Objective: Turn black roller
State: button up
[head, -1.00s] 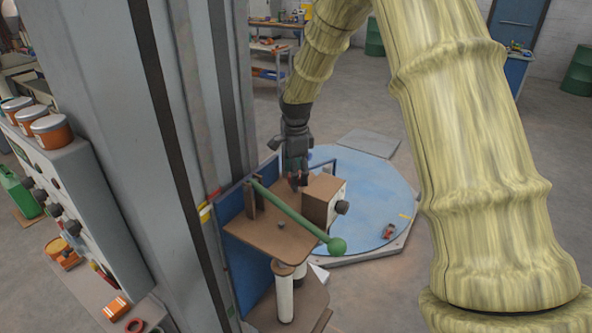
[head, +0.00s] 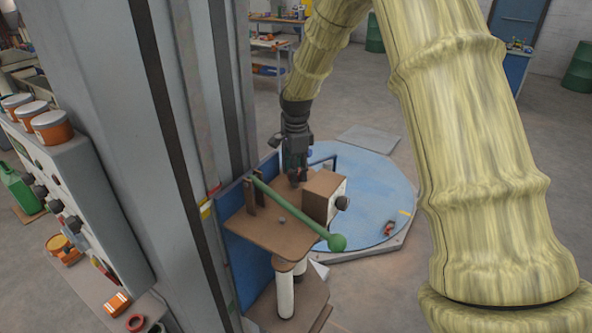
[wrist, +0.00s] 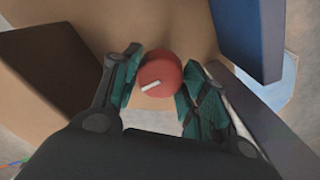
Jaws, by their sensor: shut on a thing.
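My gripper (head: 297,178) points down over the brown platform, between the green lever and the small brown box. In the wrist view my gripper (wrist: 158,85) has its green-padded fingers on both sides of a round red knob (wrist: 160,73) with a white mark, and is shut on it. The mark runs slantwise, rising to the right. A dark round knob (head: 342,203) sticks out of the pale face of the box, apart from my gripper. I cannot tell whether it is the black roller. No other clear roller shows.
The green lever (head: 300,215) with a ball end slants across the platform (head: 262,231). The brown box (head: 318,192) stands right of my gripper. A grey column (head: 185,130) rises at the left.

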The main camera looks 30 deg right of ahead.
jog(key=n, duration=0.4)
jog(key=shift+n+b, duration=0.3)
jog(key=shift+b, duration=0.1)
jog(key=n, duration=0.8)
jog(key=shift+w+b, duration=0.1)
jog(key=shift+b, duration=0.3)
jog(key=n, duration=0.4)
jog(key=shift+r+n, duration=0.1)
jog(key=shift+n, duration=0.2)
jog(key=n, duration=0.3)
jog(key=shift+n, duration=0.3)
jog(key=n, duration=0.4)
jog(key=shift+n, duration=0.3)
jog(key=n, duration=0.4)
jog(key=shift+n+p, duration=0.45)
jog(key=shift+n, duration=1.65)
